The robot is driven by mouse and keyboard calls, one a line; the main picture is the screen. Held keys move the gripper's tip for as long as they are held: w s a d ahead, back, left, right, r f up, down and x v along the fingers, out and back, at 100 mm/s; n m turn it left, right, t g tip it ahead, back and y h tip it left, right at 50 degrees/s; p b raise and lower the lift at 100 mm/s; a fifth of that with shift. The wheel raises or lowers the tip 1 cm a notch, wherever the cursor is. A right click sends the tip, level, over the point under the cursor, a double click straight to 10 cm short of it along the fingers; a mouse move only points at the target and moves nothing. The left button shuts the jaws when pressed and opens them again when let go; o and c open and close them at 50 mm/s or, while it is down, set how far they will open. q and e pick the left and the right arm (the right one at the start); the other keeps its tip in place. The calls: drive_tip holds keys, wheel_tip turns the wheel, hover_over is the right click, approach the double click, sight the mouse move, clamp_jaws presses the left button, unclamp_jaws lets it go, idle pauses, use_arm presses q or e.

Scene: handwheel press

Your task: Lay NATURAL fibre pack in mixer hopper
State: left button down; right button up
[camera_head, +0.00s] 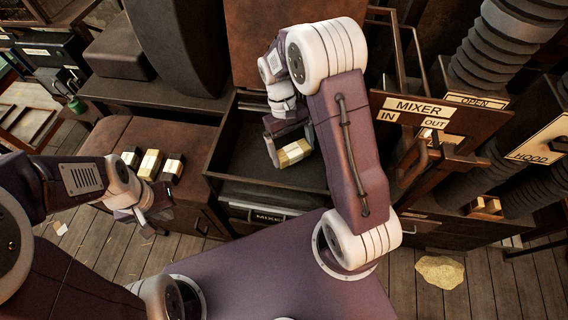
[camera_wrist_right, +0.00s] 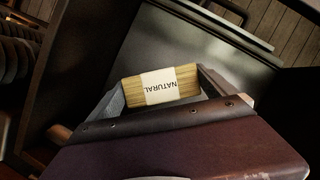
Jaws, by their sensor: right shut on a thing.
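The NATURAL fibre pack (camera_head: 294,152) is a tan block with a white paper band. The word NATURAL shows upside down on it in the right wrist view (camera_wrist_right: 160,86). My right gripper (camera_head: 286,143) is shut on the pack, with a finger at each end. It holds the pack over or inside the open dark mixer hopper (camera_head: 228,150), whose front bears a MIXER label. I cannot tell whether the pack touches the hopper floor. My left gripper (camera_head: 152,212) is low at the left, beside the brown bench, apart from the hopper; its jaw opening is unclear.
Several banded packs (camera_head: 150,163) stand on the brown bench (camera_head: 195,143) left of the hopper. A panel (camera_head: 415,107) marked MIXER, IN and OUT stands right of the hopper, near ribbed ducts (camera_head: 500,50). A tan patch (camera_head: 440,271) lies on the plank floor.

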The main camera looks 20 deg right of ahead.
drive_tip(key=s+r+n+h+p, duration=0.1)
drive_tip(key=s+r+n+p, duration=0.1)
drive_tip(key=r+n+p, duration=0.3)
drive_tip(key=s+r+h+p, duration=0.1)
drive_tip(key=s+r+p, duration=0.1)
drive_tip(key=r+p, duration=0.35)
drive_tip(key=shift+n+t, duration=0.3)
drive_tip(key=f+b, duration=0.2)
drive_tip(key=f, duration=0.1)
drive_tip(key=f+b, duration=0.2)
drive_tip(key=f, duration=0.2)
drive_tip(key=d+f+b, duration=0.1)
drive_tip(key=f+b, duration=0.1)
drive_tip(key=f, duration=0.2)
drive_tip(key=shift+s, duration=0.1)
drive_tip(key=shift+f, duration=0.45)
wheel_tip(320, 180, down, 3)
drive_tip(key=shift+r, duration=0.1)
drive_tip(key=shift+f, duration=0.35)
drive_tip(key=shift+f, duration=0.1)
